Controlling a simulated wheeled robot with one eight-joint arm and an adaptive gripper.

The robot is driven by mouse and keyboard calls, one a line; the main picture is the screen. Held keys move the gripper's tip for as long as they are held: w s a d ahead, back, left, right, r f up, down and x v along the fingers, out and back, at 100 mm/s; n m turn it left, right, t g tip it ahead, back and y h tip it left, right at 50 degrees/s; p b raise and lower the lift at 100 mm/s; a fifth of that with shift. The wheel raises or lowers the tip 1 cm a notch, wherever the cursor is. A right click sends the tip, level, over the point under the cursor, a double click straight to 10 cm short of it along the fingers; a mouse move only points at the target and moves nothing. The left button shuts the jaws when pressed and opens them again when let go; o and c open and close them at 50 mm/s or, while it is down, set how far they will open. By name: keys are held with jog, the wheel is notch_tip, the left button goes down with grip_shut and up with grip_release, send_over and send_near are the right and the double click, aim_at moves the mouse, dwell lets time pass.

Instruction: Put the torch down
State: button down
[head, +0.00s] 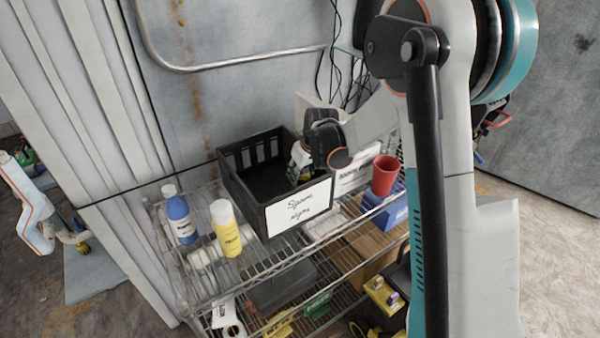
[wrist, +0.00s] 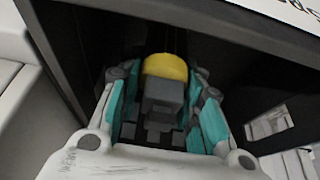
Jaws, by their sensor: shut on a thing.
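The torch (wrist: 165,67) shows in the wrist view as a yellow rounded end between the teal-padded fingers of my gripper (wrist: 158,88). My gripper is shut on it. The rest of the torch is hidden by the fingers and the grey parts between them. In the head view my gripper (head: 299,160) reaches down into the right side of a black crate (head: 235,178) with a handwritten white label. The torch cannot be made out in the head view. I cannot tell whether it touches the crate floor.
The crate stands on a wire shelf (head: 262,268). A blue bottle (head: 178,215) and a yellow bottle (head: 226,230) stand to its left. A red cup (head: 384,176) is at the right above a blue box (head: 392,208). The crate's left part looks empty.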

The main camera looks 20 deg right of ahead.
jog(key=shift+f, duration=0.2)
jog(key=c, duration=1.1)
grip_release()
jog(key=shift+r, duration=0.1)
jog(key=p+v, duration=0.2)
jog(key=v, duration=1)
jog(key=s+a+r+m+t, duration=0.1)
jog(key=s+r, duration=0.4)
jog(key=s, duration=0.3)
jog(key=s+a+r+m, duration=0.1)
jog(key=s+r, duration=0.4)
jog(key=s, duration=0.3)
jog(key=shift+m+t+h, duration=0.7)
jog(key=shift+m+t, duration=0.1)
jog(key=shift+t, duration=0.1)
jog(key=s, duration=0.4)
jog(key=s+f, duration=0.1)
jog(key=s, duration=0.9)
jog(key=shift+d+f, duration=0.15)
